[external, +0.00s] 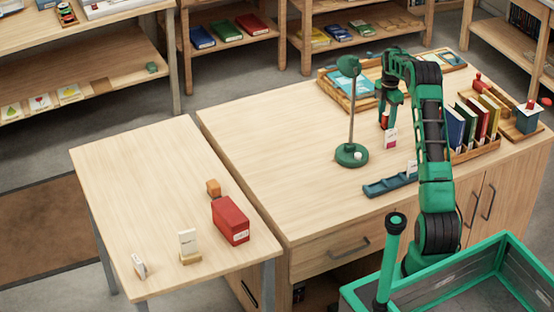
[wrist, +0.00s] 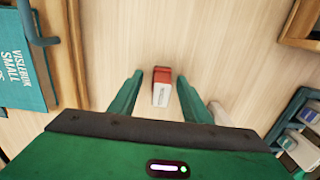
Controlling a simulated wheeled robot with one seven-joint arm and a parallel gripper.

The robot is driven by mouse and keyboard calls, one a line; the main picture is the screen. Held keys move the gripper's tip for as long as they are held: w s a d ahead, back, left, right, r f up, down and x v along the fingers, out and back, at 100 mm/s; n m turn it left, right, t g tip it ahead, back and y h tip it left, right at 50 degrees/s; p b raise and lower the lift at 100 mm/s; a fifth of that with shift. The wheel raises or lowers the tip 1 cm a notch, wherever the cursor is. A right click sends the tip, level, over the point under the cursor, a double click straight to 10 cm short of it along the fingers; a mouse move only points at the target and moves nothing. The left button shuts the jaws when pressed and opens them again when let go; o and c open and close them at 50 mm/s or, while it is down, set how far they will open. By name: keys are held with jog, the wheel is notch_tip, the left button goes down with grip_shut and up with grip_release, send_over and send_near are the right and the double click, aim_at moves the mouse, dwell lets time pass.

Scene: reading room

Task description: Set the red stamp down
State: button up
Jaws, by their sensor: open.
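My gripper (external: 384,112) is open, pointing down over the back part of the large desk. In the wrist view its two green fingers (wrist: 160,80) stand apart, one on each side of a small red-and-white block (wrist: 161,86), with a gap to both. The block has a red upper part and a white face with small print. In the external view a red part (external: 385,120) shows at my fingers, with a white-and-pink piece (external: 391,138) just below. I take this to be the red stamp; whether it touches the desk is hard to tell.
A green lamp (external: 352,155) stands left of my gripper. A blue tray (external: 390,186) lies in front, a wooden tray with a teal book (external: 350,85) behind, and upright books (external: 470,122) to the right. A lower table (external: 150,185) at left has a red box (external: 230,220).

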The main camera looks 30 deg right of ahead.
aim_at(387, 113)
grip_shut()
jog(key=shift+r, duration=0.15)
notch_tip(387, 113, up, 18)
dwell(0.5)
